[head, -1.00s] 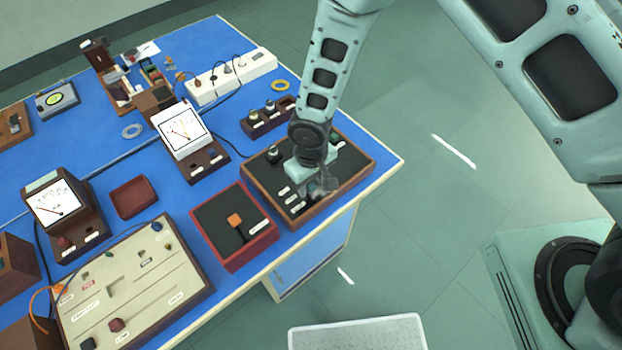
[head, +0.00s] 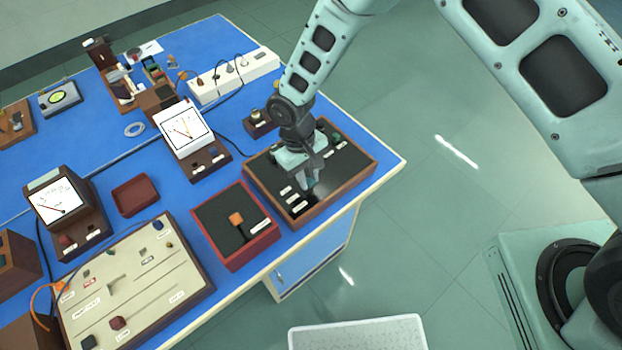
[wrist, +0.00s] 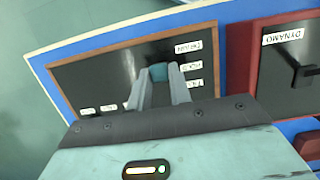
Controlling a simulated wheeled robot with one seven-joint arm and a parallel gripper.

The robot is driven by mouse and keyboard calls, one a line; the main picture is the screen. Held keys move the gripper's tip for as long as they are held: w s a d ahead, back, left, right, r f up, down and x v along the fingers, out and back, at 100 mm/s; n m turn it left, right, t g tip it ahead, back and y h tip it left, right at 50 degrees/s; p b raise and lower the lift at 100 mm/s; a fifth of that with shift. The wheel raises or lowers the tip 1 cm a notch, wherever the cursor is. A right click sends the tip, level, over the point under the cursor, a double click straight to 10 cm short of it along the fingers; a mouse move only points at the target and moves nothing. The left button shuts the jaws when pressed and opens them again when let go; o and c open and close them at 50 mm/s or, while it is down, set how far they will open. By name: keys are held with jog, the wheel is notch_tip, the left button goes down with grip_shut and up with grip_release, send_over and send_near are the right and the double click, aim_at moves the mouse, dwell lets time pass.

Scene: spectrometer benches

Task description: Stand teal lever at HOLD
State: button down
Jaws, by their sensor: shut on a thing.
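The teal lever (wrist: 158,73) shows as a small teal block between my fingertips in the wrist view. My gripper (wrist: 163,78) is shut on it, over the dark top of a wood-framed panel (wrist: 90,72). In the head view my gripper (head: 309,186) reaches down onto this panel (head: 334,204). A column of three white labels (wrist: 190,66) lies right of the lever in the wrist view; the lever's top appears about level with the middle one. The print is too small to read surely. The lever's lower part and its slot are hidden by my fingers.
A red-framed box (head: 240,262) with an orange-topped lever stands beside the panel, marked DYNAMO in the wrist view. A white meter (head: 186,126) stands behind. A beige slider board (head: 150,285) is at front left. The table edge is close on the panel's right.

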jog(key=shift+w+a+f+g+h+b, duration=0.35)
jog(key=shift+w+g+h+b, duration=0.35)
jog(key=shift+b, duration=0.5)
jog(key=shift+w+a+r+g+b, duration=0.15)
jog(key=shift+r+g+b, duration=0.15)
jog(key=shift+g+b, duration=0.25)
jog(key=c, duration=1.3)
grip_release()
jog(key=shift+a+b+v, duration=0.1)
jog(key=shift+b+v, duration=1.15)
jog(key=shift+v, duration=3.1)
jog(key=shift+a+b+v, duration=0.15)
jog(key=shift+b+v, duration=1.1)
jog(key=shift+v, duration=3.15)
